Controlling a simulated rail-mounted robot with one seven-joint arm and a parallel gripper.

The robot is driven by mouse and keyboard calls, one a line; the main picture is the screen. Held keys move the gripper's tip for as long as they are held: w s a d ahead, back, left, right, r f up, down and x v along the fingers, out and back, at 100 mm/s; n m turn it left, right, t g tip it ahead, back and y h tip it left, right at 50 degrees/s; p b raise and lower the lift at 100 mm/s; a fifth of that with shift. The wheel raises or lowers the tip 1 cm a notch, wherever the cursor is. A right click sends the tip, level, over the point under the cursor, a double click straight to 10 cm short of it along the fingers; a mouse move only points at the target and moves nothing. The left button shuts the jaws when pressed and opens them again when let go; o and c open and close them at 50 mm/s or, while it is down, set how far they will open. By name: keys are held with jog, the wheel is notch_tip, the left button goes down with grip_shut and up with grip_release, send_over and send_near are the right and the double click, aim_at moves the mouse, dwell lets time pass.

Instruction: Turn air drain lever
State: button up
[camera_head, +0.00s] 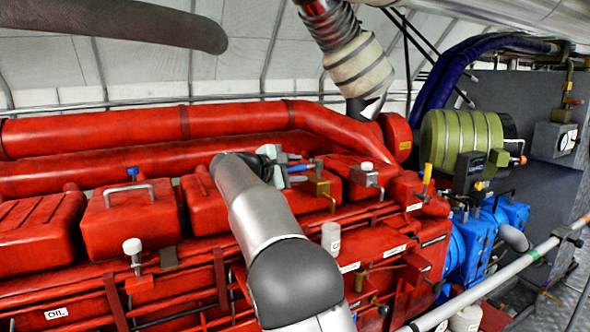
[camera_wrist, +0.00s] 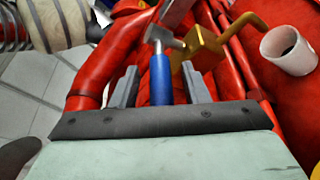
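A lever with a blue handle (camera_wrist: 160,78) stands between the two fingers of my gripper (camera_wrist: 160,88) in the wrist view. The fingers are open, with a gap on each side of the handle, and do not appear to touch it. The handle joins a grey metal stem beside a brass fitting (camera_wrist: 203,45). In the head view, my gripper (camera_head: 287,170) is at the top of the red engine, left of the brass fitting (camera_head: 319,187). The blue handle (camera_head: 298,168) shows there, small and partly covered. No label on the lever is readable.
The red engine (camera_head: 130,222) fills the middle, with red pipes (camera_head: 130,128) behind. A white cup-like part (camera_head: 331,237) stands near my arm; it also shows in the wrist view (camera_wrist: 288,50). A yellow lever (camera_head: 427,178) and a blue knob (camera_head: 133,171) stand farther off.

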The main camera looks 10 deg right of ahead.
jog(key=shift+a, duration=0.1)
jog(key=b+v, duration=0.3)
jog(key=v, duration=1.4)
jog(key=shift+r+b, duration=0.15)
jog(key=shift+b, duration=0.15)
jog(key=shift+s+a, duration=0.1)
jog(key=shift+s, duration=0.05)
